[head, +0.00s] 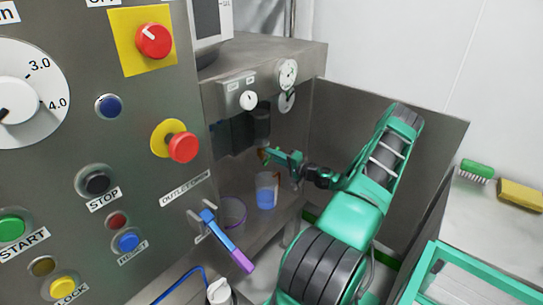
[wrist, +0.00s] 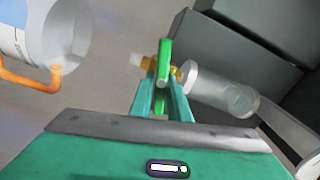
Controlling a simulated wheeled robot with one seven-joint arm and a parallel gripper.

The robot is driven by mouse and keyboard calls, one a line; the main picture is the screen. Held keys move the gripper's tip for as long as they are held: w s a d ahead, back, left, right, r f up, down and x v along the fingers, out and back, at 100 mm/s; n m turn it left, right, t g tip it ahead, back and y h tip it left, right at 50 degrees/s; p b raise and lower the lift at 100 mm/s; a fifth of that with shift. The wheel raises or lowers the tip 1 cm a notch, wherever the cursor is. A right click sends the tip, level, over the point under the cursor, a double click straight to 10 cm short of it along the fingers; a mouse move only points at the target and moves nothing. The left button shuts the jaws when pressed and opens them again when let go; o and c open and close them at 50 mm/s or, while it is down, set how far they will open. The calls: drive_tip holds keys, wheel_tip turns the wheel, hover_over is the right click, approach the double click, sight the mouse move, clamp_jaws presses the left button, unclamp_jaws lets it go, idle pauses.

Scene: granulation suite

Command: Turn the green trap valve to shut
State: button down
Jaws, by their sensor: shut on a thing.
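The green trap valve handle (wrist: 165,58) stands upright in the wrist view, across the line of its brass body (wrist: 176,72). A clear cylinder (wrist: 222,92) joins the body on the right, and a short pale stub shows on the left. My gripper (wrist: 161,88) is shut on the handle, with a teal finger on each side. In the head view my gripper (head: 287,160) reaches into the steel bay, and the valve is mostly hidden there by my fingers.
A clear cup with blue contents (head: 266,192) stands just below my gripper. A pale vessel with an orange handle (wrist: 42,45) is close at left in the wrist view. The control panel (head: 75,145) with a blue-purple lever (head: 225,238) stands at left; a steel wall (head: 345,135) is behind my arm.

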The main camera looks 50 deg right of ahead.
drive_tip(key=shift+s+d+f+m, duration=0.1)
drive_tip(key=shift+d+f+m, duration=0.05)
drive_tip(key=shift+m, duration=0.5)
drive_tip(key=shift+s+d+f+m, duration=0.1)
drive_tip(key=shift+d+m, duration=0.05)
drive_tip(key=shift+m, duration=0.5)
drive_tip(key=c, duration=1.8)
unclamp_jaws()
drive_tip(key=shift+o, duration=0.6)
drive_tip(key=shift+w+a, duration=0.1)
drive_tip(key=shift+a, duration=0.05)
drive_tip(key=s, duration=1)
drive_tip(key=shift+s+d, duration=0.35)
drive_tip(key=shift+d, duration=0.1)
drive_tip(key=shift+a, duration=0.1)
